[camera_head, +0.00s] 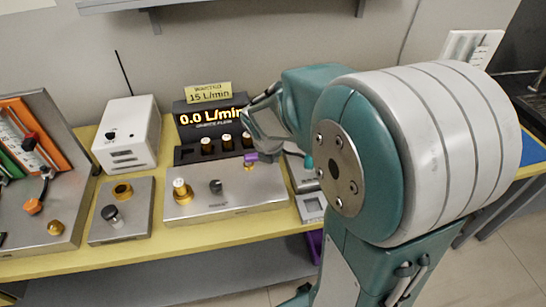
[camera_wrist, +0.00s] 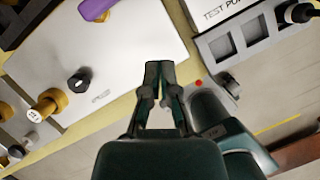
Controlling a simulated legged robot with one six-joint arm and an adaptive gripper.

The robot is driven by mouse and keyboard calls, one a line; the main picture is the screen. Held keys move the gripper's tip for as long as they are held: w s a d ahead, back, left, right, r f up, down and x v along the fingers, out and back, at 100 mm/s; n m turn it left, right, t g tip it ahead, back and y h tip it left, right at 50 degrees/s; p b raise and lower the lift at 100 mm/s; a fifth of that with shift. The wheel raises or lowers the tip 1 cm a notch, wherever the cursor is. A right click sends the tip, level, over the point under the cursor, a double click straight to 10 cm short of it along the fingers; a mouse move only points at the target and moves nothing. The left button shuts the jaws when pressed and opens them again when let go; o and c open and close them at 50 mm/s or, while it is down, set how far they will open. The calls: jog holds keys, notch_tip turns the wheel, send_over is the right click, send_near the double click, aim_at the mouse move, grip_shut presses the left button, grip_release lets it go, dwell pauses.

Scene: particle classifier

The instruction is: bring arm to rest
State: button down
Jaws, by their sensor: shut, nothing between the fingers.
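My gripper (camera_wrist: 160,66) is shut, with its two fingertips close together and nothing between them. In the wrist view it hangs over the bench near the edge of a metal control panel (camera_wrist: 140,45). In the head view my arm bends above the right end of that panel (camera_head: 225,204). No contact with the panel can be confirmed.
A display (camera_head: 210,115) reads 0.0 L/min under a yellow label (camera_head: 208,93) reading 15 L/min. The panel has a gold knob (camera_head: 181,189), a black knob (camera_head: 216,186) and a purple part (camera_head: 265,157). A white box (camera_head: 127,135) stands left. A shelf (camera_head: 230,8) overhangs behind.

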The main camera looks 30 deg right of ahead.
jog(key=s+a+r+m+y, duration=0.1)
jog(key=s+a+r+m, duration=0.2)
jog(key=m, duration=0.6)
jog(key=s+a+r+m+t+y, duration=0.1)
jog(key=s+a+r+m, duration=0.3)
jog(key=s+m, duration=0.4)
jog(key=s+a+r+m+t+y, duration=0.1)
jog(key=s+a+r+m, duration=0.2)
jog(key=s+m, duration=0.3)
jog(key=r+m, duration=0.1)
jog(key=m, duration=0.3)
jog(key=shift+a+r, duration=0.2)
jog(key=shift+r, duration=0.1)
dwell(0.5)
